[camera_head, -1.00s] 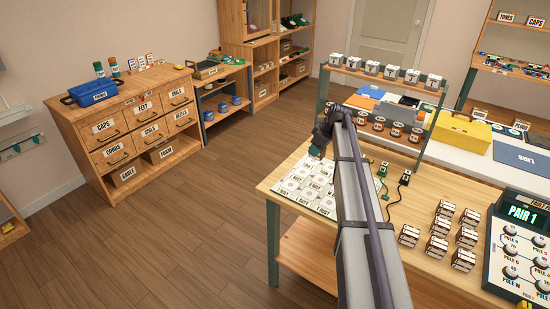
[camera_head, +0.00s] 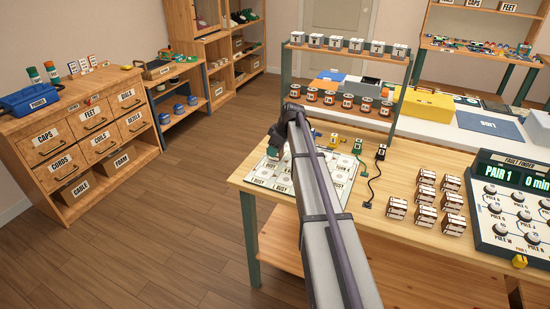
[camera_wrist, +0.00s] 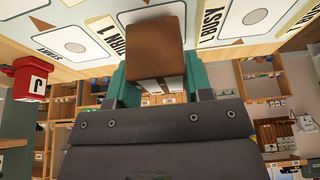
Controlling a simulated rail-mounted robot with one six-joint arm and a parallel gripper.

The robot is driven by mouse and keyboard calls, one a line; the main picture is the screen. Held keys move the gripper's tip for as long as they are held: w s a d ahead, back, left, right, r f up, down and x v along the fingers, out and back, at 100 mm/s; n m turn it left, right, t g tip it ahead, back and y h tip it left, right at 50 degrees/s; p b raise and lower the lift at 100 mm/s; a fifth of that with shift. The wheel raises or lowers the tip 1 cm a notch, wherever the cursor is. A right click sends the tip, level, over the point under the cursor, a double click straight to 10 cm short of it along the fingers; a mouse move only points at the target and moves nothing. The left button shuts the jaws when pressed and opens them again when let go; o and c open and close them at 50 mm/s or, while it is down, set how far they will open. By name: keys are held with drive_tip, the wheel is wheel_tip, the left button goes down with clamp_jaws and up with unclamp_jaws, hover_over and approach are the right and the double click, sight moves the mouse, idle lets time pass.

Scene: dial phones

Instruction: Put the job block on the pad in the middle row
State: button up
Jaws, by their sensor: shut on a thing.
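My gripper (camera_wrist: 157,85) is shut on a brown block with a pale striped face (camera_wrist: 155,50), taken here as the job block. The teal fingers show on both sides of it. In the head view my gripper (camera_head: 274,138) hangs near the far left edge of the board of pads (camera_head: 342,190), and the block is not clear there. Whether the block touches the board I cannot tell. My arm hides the board's middle in the head view.
Several brown-and-white blocks (camera_head: 425,200) stand in rows on the bench right of the board. The fault finder (camera_head: 510,205) is at far right. Corded plugs (camera_head: 381,152) stand behind the board, below a two-tier rack (camera_head: 345,72). A red piece marked J (camera_wrist: 30,78) is beside my gripper.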

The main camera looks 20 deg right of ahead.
drive_tip(key=shift+f+p, duration=0.2)
drive_tip(key=shift+p, duration=0.1)
drive_tip(key=shift+f, duration=0.25)
drive_tip(key=o, duration=0.9)
drive_tip(key=shift+r, duration=0.1)
drive_tip(key=shift+o, duration=0.2)
drive_tip(key=p+v, duration=1.1)
drive_tip(key=v, duration=0.2)
drive_tip(key=s+a+f+m+g+h, duration=0.1)
drive_tip(key=s+a+m, duration=0.3)
drive_tip(key=s+a, duration=0.9)
drive_tip(key=s+a+m+g+h, duration=0.2)
drive_tip(key=s+a+m, duration=0.2)
drive_tip(key=s+a, duration=0.9)
drive_tip(key=s, duration=0.3)
drive_tip(key=shift+f+g, duration=0.3)
drive_tip(key=shift+f, duration=0.1)
